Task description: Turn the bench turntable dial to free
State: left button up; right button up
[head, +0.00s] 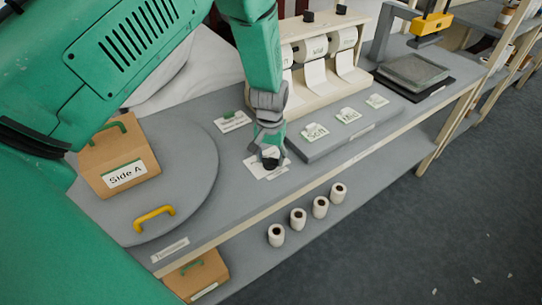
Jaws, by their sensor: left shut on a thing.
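The turntable (197,190) is a round grey disc set on the bench at the left. A yellow handle (154,217) is on its near edge. My left gripper (269,158) points down at a dark dial (270,164) on a white label plate (256,170), just right of the turntable. The gripper is shut on the dial, whose upper part it hides. The marks on the plate are too small to read, so I cannot tell the dial's setting. My right gripper is not in view.
A cardboard box (121,166) marked "Side A" stands on the turntable. A raised grey block (345,130) with labelled cards is to the right. Behind it is a rack of white rolls (313,50). Several small rolls (298,219) stand on the lower shelf.

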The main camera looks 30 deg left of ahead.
aim_at(270, 158)
pick_arm(q)
jog(key=shift+s, duration=0.1)
jog(key=o, duration=1.1)
jog(key=shift+o, duration=0.2)
notch_tip(270, 158, up, 12)
jog(key=shift+f, duration=0.15)
